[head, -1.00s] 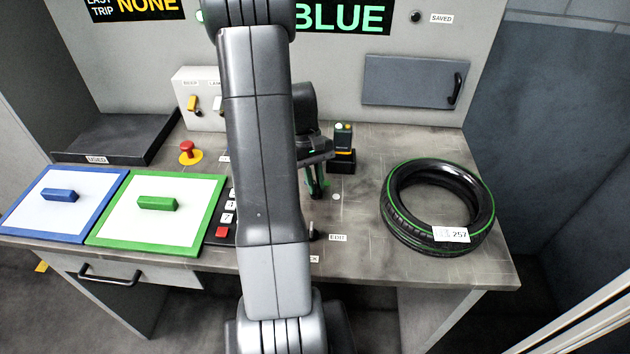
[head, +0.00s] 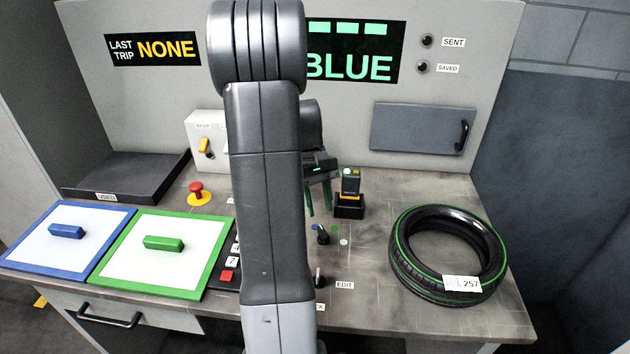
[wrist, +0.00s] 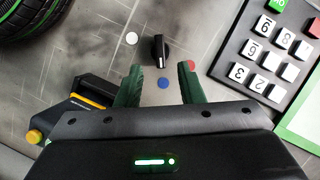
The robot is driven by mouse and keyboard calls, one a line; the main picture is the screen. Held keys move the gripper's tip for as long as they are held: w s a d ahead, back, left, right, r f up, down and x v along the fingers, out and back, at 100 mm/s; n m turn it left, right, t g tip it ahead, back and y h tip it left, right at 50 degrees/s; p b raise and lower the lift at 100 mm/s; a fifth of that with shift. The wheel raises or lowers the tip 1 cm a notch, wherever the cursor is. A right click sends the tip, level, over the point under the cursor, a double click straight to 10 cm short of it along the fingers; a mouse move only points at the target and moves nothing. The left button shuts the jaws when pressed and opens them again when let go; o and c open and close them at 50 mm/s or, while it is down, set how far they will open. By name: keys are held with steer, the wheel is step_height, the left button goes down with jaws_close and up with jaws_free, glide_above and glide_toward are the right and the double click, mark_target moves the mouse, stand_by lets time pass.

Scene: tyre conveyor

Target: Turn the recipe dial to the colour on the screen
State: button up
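The screen (head: 352,50) on the back panel reads BLUE in green letters. The recipe dial (head: 323,235) is a small black knob on the bench; it also shows in the wrist view (wrist: 159,48). Its white mark faces a blue dot (wrist: 163,84). A white dot (wrist: 131,38) and a red dot (wrist: 189,66) also lie around it, and a green dot (head: 335,229) shows in the head view. My gripper (wrist: 157,72) is open and empty, its two green fingers apart with the dial beyond their tips. In the head view my gripper (head: 319,208) is behind the dial.
A dark device with a yellow band (head: 350,186) stands right of my gripper. A tyre (head: 447,256) lies on the bench at right. A keypad (wrist: 270,55), a red button (head: 196,190), and blue (head: 66,232) and green (head: 164,244) framed panels are at left.

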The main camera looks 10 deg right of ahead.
mark_target(323, 231)
steer(key=v, duration=0.7)
steer(key=shift+r, duration=0.2)
steer(key=shift+w, duration=0.1)
steer(key=p+x, duration=0.1)
steer(key=x, duration=1.3)
steer(key=shift+r, duration=0.1)
